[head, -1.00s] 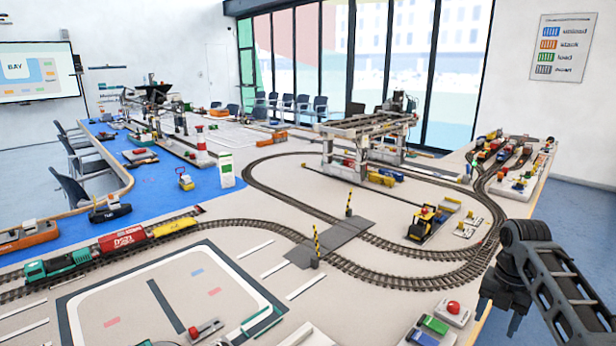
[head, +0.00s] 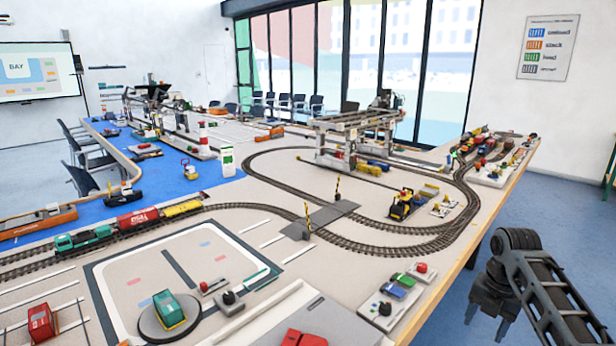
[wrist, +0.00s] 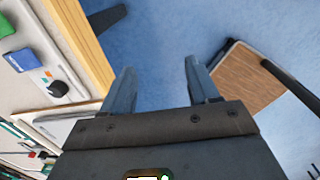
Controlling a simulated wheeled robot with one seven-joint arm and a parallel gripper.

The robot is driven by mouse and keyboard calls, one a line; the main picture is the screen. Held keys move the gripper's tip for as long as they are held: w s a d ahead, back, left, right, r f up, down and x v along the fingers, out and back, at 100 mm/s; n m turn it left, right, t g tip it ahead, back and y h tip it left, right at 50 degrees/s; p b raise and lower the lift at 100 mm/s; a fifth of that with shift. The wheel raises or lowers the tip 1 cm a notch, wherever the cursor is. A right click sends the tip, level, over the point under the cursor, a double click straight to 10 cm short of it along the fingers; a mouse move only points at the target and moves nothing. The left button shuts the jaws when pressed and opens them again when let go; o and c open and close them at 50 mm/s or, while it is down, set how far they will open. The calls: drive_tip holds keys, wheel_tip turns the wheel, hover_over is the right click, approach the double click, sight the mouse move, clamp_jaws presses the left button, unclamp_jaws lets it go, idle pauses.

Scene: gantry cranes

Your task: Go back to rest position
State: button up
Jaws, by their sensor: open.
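My gripper (head: 488,312) is at the lower right of the head view, off the right edge of the layout table (head: 462,262) and pointing down over the blue floor. In the wrist view my gripper (wrist: 158,85) shows two separate fingers with only blue floor between them. It is open and empty. The table's wooden edge (wrist: 85,45) runs at the left of the wrist view, apart from the fingers.
A control panel with a red button (head: 421,268) and green and blue blocks stands near the table's right edge. A gantry crane (head: 350,130) stands farther back. A wooden surface (wrist: 245,75) shows right of the fingers in the wrist view. Blue floor (head: 560,225) lies open at the right.

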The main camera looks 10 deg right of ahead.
drive_tip(key=s+a+f+m+t+y, duration=0.1)
drive_tip(key=s+a+f+m+t, duration=0.15)
drive_tip(key=a+f, duration=0.45)
drive_tip(key=s+a+f+m+t, duration=0.1)
drive_tip(key=s+a+f+m, duration=0.3)
drive_tip(key=a, duration=0.5)
drive_tip(key=s+a+f+m+t, duration=0.4)
drive_tip(key=s+a+m, duration=0.2)
drive_tip(key=s+a, duration=0.45)
drive_tip(key=s+r+m+t, duration=0.1)
drive_tip(key=s+r+m, duration=0.15)
drive_tip(key=s, duration=0.35)
drive_tip(key=s+r+m+t+h, duration=0.1)
drive_tip(key=s+r+m, duration=0.15)
drive_tip(key=s, duration=0.35)
drive_tip(key=s+r+m+t, duration=0.1)
drive_tip(key=s+r+m, duration=0.1)
drive_tip(key=s+r, duration=0.35)
drive_tip(key=s+d+r+m+t, duration=0.1)
drive_tip(key=s+r+m+t, duration=0.1)
drive_tip(key=s+r, duration=0.4)
drive_tip(key=s+d+r+m+t, duration=0.1)
drive_tip(key=s+r+m+t, duration=0.1)
drive_tip(key=s+r, duration=0.4)
wheel_tip(320, 180, up, 5)
drive_tip(key=shift+s+d+f+m, duration=0.1)
drive_tip(key=shift+s+d+m, duration=0.2)
drive_tip(key=shift+m, duration=0.55)
drive_tip(key=shift+w, duration=0.1)
